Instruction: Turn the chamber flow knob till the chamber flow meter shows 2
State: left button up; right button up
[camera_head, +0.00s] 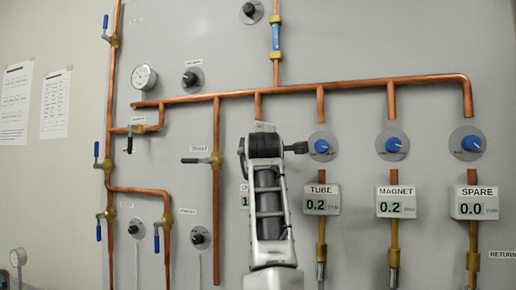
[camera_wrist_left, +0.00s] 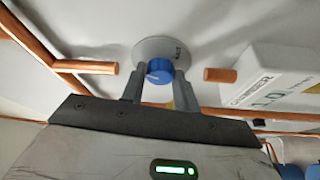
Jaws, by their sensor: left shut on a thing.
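The blue chamber flow knob (camera_wrist_left: 159,71) sits on a round grey plate (camera_wrist_left: 160,48) in the left wrist view. My left gripper (camera_wrist_left: 158,78) is shut on the knob, one finger on each side. In the head view my left arm hides this knob. The white chamber flow meter (camera_wrist_left: 277,80) is at the right in the left wrist view; its slanted digits seem to read about 1.0, though this is not sharp. In the head view only a sliver of the meter (camera_head: 244,194) shows, with a "C" and a "1". My right gripper is not in view.
Blue knobs for tube (camera_head: 321,146), magnet (camera_head: 392,145) and spare (camera_head: 471,143) stand to the right. Their meters read 0.2 (camera_head: 321,200), 0.2 (camera_head: 396,202) and 0.0 (camera_head: 475,203). Copper pipes (camera_head: 300,88) run above, and blue-handled valves (camera_head: 97,155) are at left.

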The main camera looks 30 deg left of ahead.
pick_arm(q)
jog(key=o, duration=1)
jog(key=shift+s+a, duration=0.1)
jog(key=shift+c, duration=0.2)
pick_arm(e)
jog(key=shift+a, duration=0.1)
pick_arm(q)
jog(key=b+v, duration=0.5)
jog(key=v, duration=1.1)
jog(key=shift+b, duration=0.4)
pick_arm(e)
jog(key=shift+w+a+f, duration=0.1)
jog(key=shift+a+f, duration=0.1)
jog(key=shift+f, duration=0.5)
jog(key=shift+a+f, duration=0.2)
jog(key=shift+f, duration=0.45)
pick_arm(q)
jog(key=shift+r, duration=0.1)
